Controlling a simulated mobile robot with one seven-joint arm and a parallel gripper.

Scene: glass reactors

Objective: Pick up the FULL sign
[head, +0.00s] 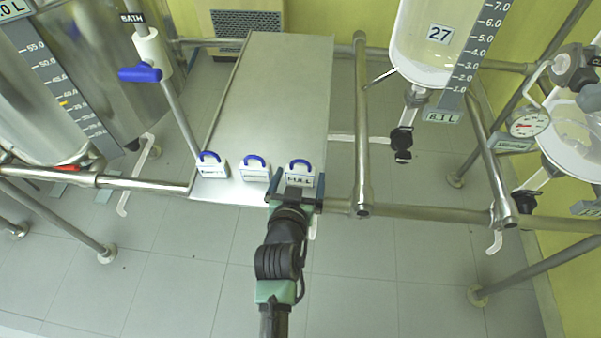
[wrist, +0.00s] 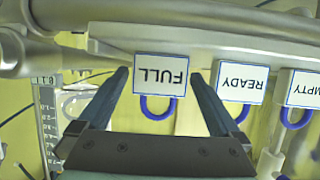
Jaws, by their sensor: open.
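The FULL sign (head: 301,174) is a white block with a blue loop handle, standing at the front right of the metal shelf in the head view. In the wrist view the FULL sign (wrist: 161,74) appears upside down, its blue handle hanging below in the picture. My gripper (head: 295,189) is at the shelf's front edge, just in front of the sign. In the wrist view the two fingers of my gripper (wrist: 160,74) are apart, one on each side of the sign. I cannot tell whether they touch it. Nothing is held.
The READY sign (wrist: 240,81) stands beside the FULL sign, and the EMPTY sign (wrist: 302,92) is beyond it. The metal shelf (head: 278,90) is bare behind the signs. A steel rail (head: 362,130) runs along its right. A blue-handled valve (head: 140,74) is at left.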

